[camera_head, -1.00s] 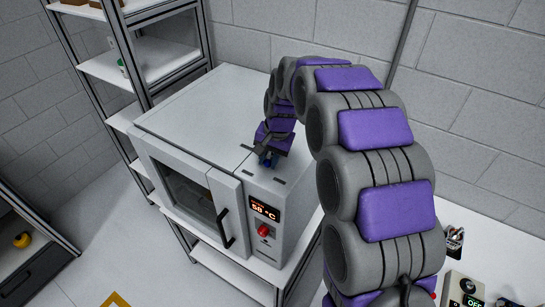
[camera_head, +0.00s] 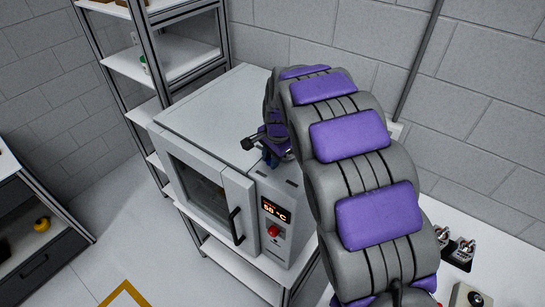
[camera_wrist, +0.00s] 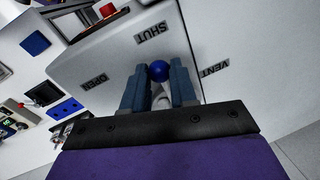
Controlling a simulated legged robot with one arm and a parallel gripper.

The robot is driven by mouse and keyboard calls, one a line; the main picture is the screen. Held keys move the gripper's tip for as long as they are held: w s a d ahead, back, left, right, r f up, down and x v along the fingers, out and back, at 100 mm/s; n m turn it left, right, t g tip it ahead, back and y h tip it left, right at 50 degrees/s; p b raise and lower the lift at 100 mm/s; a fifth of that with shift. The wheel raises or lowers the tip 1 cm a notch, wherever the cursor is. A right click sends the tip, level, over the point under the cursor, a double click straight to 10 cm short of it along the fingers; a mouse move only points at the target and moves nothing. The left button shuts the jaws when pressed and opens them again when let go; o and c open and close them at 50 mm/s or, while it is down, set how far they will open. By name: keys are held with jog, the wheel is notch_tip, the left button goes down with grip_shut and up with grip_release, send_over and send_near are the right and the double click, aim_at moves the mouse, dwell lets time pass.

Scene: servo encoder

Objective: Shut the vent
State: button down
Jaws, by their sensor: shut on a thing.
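The vent control is a lever with a round blue knob (camera_wrist: 158,70) on the light top of the oven (camera_head: 205,108). In the wrist view the labels SHUT (camera_wrist: 151,33), OPEN (camera_wrist: 94,82) and VENT (camera_wrist: 213,68) lie around it, upside down or tilted. My gripper (camera_wrist: 159,84) has its two blue-grey fingers on either side of the knob and is shut on it. In the head view my gripper (camera_head: 272,157) is at the oven top above the control panel; my arm partly hides it, and the knob is hard to make out.
The oven door, with a dark handle (camera_head: 235,226), is closed. A display (camera_head: 276,210) and red knob (camera_head: 273,231) are on its front. A shelf rack (camera_head: 185,58) stands behind left. A white bench (camera_head: 487,235) with devices is at right.

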jog(key=shift+r, duration=0.1)
jog(key=c, duration=1.2)
grip_release()
jog(key=shift+a, duration=0.1)
jog(key=shift+o, duration=1.4)
jog(key=shift+a, duration=0.15)
notch_tip(320, 180, up, 17)
jog(key=s+d+b, duration=0.1)
jog(key=s+d, duration=0.1)
jog(key=shift+b, duration=0.3)
jog(key=shift+s, duration=0.1)
jog(key=s+d+f+n+g+b, duration=0.1)
jog(key=s+d+f+n+b, duration=0.2)
jog(key=s+f, duration=0.7)
jog(key=s+d+f+n+g+h+b, duration=0.1)
jog(key=s+d+f+n+b, duration=0.2)
jog(key=s, duration=1.2)
jog(key=s+d+f+n+g+b, duration=0.1)
jog(key=s+d+f+n+b, duration=0.2)
jog(key=s+d+f+b, duration=0.5)
jog(key=s+f+b, duration=0.3)
jog(key=s+f, duration=0.2)
jog(key=f, duration=0.3)
jog(key=shift+s+d+f+h, duration=0.2)
jog(key=shift+d+f+h, duration=0.1)
jog(key=shift+f, duration=0.05)
